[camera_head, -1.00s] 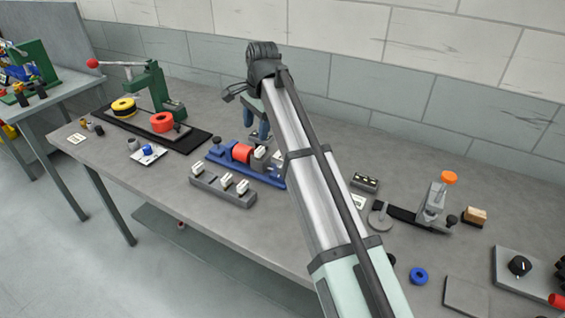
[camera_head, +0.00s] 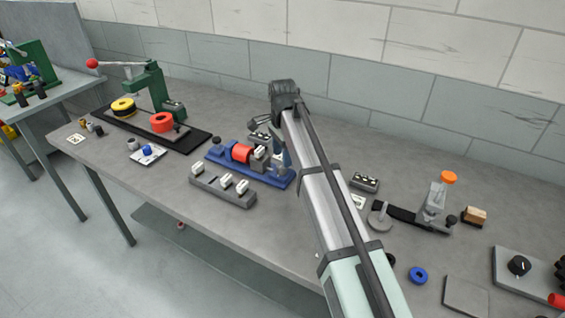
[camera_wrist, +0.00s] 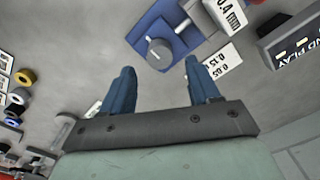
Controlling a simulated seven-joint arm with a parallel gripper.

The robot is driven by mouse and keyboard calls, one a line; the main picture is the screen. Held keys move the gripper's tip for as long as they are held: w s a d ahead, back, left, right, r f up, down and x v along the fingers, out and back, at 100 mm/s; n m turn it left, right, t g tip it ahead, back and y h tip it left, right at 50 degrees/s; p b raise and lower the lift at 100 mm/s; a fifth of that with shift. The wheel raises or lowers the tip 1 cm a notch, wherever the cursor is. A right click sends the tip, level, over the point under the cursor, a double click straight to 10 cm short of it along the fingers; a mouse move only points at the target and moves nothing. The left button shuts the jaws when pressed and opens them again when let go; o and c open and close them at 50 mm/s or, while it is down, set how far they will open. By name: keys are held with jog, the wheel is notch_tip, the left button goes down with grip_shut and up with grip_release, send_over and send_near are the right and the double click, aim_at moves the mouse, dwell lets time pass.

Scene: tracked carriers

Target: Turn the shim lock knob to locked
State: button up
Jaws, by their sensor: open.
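A grey round knob with a raised grip bar (camera_wrist: 158,50) stands on the end of a blue fixture (camera_wrist: 140,32) in the wrist view. I see no lock wording by it. My gripper (camera_wrist: 160,68) is open and empty, and its two blue fingers point toward the knob, apart from it. In the head view my gripper (camera_head: 283,155) hangs by the right end of the blue fixture (camera_head: 270,178), partly covered by my arm. The fixture carries a red cylinder (camera_head: 241,153) and a grey block; the grey knob is not clear there.
A dark end-play readout (camera_wrist: 295,40) and white label cards (camera_wrist: 222,65) are close to the fixture. A grey block with white pieces (camera_head: 222,190) lies in front. A green press (camera_head: 155,90) stands left. A plate with a black knob (camera_head: 519,265) lies far right.

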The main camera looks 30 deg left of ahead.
aim_at(282, 169)
jog(key=shift+f, duration=1.95)
jog(key=shift+c, duration=0.3)
jog(key=c, duration=1)
